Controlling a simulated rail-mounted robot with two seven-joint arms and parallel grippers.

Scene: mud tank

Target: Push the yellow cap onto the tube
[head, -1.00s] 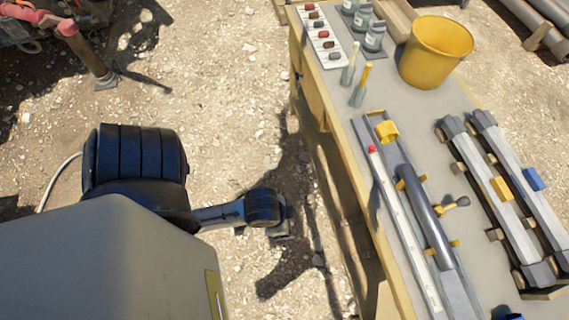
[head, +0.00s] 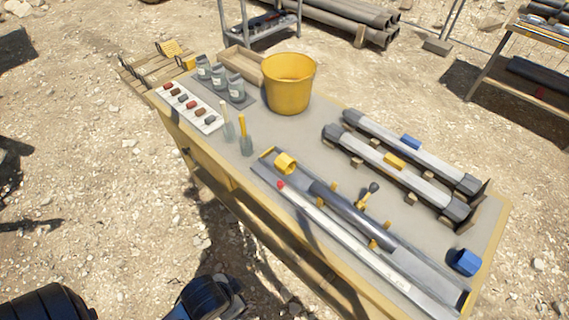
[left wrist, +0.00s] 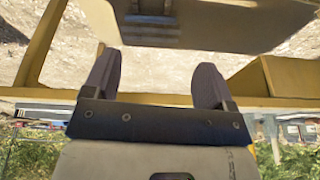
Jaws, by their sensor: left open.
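The yellow cap (head: 286,163) sits at the upper-left end of a long grey tray on the table, in line with the tube. The dark grey tube (head: 345,213) lies along the tray between small yellow holders. A short gap shows between cap and tube end. My left arm enters at the bottom left of the head view, low beside the table's near side and well away from the cap. In the left wrist view my left gripper (left wrist: 156,78) is open, its two dark fingers apart with nothing between them. My right gripper is not in view.
A white strip with a red end (head: 338,238) lies beside the tray. A yellow bucket (head: 289,88), jars (head: 219,76) and a sample tray (head: 190,108) stand at the upper left. Two capped grey tubes lie right. A blue cap (head: 464,262) sits near the right corner.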

